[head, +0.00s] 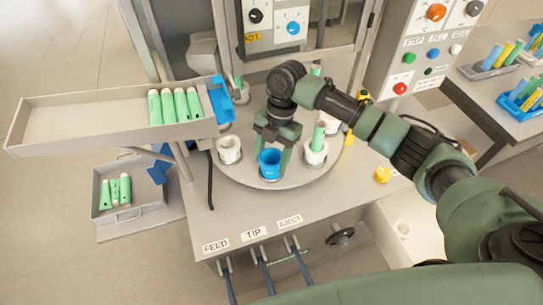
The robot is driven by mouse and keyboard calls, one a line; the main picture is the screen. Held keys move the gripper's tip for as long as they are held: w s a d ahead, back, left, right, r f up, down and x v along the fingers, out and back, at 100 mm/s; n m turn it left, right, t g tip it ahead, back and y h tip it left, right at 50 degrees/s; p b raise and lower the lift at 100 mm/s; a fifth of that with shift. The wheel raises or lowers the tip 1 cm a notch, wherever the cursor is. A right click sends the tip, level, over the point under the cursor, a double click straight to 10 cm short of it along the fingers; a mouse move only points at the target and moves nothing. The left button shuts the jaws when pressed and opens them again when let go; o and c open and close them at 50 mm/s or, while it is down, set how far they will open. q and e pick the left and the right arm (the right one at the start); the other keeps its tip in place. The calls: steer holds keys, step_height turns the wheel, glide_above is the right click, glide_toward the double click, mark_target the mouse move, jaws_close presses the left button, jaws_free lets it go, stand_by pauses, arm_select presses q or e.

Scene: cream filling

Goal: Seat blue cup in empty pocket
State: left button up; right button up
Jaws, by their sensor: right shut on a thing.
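My left gripper is not in view.
A sloping tray (80,119) with several green tubes is at the left, above a lower bin (112,212). A control panel (418,50) stands at the back right. A yellow knob (382,174) is right of the turntable. Levers hang below the front edge.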

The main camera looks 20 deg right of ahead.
steer(key=shift+f, duration=0.2)
steer(key=o, duration=1.5)
steer(key=shift+r, duration=0.1)
steer(key=b+v, duration=0.2)
steer(key=v, duration=0.5)
steer(key=shift+w+d+r, duration=0.1)
steer(key=shift+d+r, duration=0.05)
steer(key=shift+r, duration=0.15)
steer(key=shift+f, duration=0.1)
